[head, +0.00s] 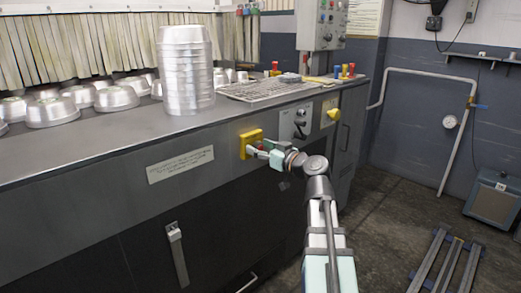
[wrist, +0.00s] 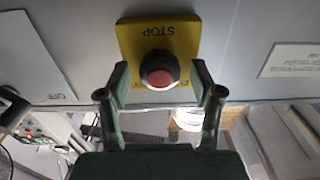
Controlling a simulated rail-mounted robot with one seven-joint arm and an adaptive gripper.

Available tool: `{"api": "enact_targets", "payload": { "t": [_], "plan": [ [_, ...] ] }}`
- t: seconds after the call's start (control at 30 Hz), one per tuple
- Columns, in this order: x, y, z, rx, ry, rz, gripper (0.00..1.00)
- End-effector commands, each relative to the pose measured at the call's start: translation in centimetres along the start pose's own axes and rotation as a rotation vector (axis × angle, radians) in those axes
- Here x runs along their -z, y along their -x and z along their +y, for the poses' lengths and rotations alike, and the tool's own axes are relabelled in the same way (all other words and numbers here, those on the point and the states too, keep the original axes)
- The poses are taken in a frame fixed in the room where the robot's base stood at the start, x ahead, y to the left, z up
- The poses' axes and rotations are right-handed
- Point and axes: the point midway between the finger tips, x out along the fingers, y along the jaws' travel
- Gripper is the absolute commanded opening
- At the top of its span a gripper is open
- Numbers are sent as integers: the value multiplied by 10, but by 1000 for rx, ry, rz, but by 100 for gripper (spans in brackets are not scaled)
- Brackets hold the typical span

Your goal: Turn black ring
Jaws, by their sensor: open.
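A black ring (wrist: 159,57) surrounds a red button (wrist: 160,78) on a yellow plate (wrist: 128,40) marked STOP, which appears upside down in the wrist view. My gripper (wrist: 160,82) is open, with one finger on each side of the ring and a gap on both sides. No contact with the ring shows. In the head view, my gripper (head: 262,151) is at the yellow plate (head: 248,137) on the front of the metal counter. The ring itself cannot be made out there.
A grey panel with a black knob (head: 299,130) and another yellow plate (head: 331,112) sit to the right on the counter front. A tall stack of metal pans (head: 186,70) stands on the counter (head: 60,155). A handle (head: 177,250) juts out below. Floor at right is partly free.

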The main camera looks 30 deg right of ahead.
Motion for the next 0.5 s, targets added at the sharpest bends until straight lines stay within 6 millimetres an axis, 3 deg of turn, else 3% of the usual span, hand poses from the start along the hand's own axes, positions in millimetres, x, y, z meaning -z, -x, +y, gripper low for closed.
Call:
{"api": "enact_targets", "payload": {
  "t": [0.23,0.27,0.4,0.43,0.5],
  "plan": [
    [0,-1,0,0,0,0,66],
    [0,-1,0,0,0,0,62],
    [0,-1,0,0,0,0,13],
    [0,-1,0,0,0,0,6],
    [0,-1,0,0,0,0,6]
  ]
}}
